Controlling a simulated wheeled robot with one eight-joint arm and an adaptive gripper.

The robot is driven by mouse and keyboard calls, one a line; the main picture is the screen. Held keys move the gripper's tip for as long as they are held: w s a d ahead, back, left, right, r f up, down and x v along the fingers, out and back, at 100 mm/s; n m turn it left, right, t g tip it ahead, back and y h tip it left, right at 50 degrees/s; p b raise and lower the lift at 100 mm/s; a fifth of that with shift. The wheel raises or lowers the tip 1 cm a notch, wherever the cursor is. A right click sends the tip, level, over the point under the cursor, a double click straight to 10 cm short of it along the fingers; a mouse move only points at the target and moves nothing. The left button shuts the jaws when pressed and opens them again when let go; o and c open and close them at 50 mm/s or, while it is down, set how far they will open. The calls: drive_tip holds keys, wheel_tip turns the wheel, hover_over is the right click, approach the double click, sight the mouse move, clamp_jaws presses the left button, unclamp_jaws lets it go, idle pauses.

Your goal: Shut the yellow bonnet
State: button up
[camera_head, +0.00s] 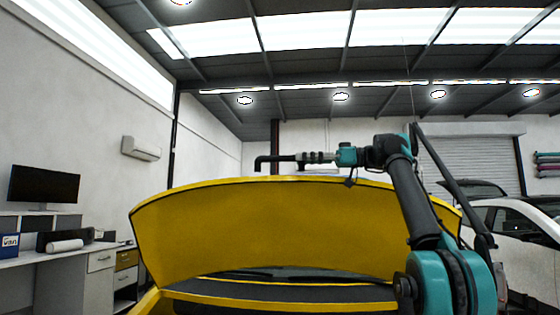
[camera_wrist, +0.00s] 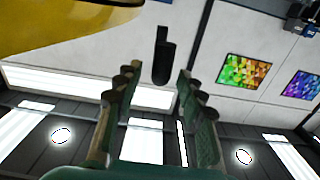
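The yellow bonnet (camera_head: 270,230) stands raised in the head view, its broad face toward me and its curved upper edge near mid-picture. A corner of it shows at the top left of the wrist view (camera_wrist: 60,20). My gripper (camera_head: 300,157) is just above the bonnet's upper edge, pointing left. In the wrist view my gripper's two fingers (camera_wrist: 160,75) stand apart. A black hooked rod (camera_head: 270,159) extends beyond the gripper with its end bent down; in the wrist view it shows as a dark bar (camera_wrist: 162,55) between the fingertips. I cannot tell how it is held.
The dark opening and front of the yellow car (camera_head: 290,291) lie below the bonnet. A desk (camera_head: 50,257) with a monitor (camera_head: 43,186) stands at the left. A white car (camera_head: 510,225) is at the right. The space left of my gripper looks free.

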approach(261, 160)
drive_tip(key=a, duration=0.2)
drive_tip(key=w+a, duration=0.1)
drive_tip(key=a, duration=0.1)
drive_tip(key=shift+a+r, duration=0.1)
drive_tip(key=shift+r, duration=0.05)
clamp_jaws()
idle(0.3)
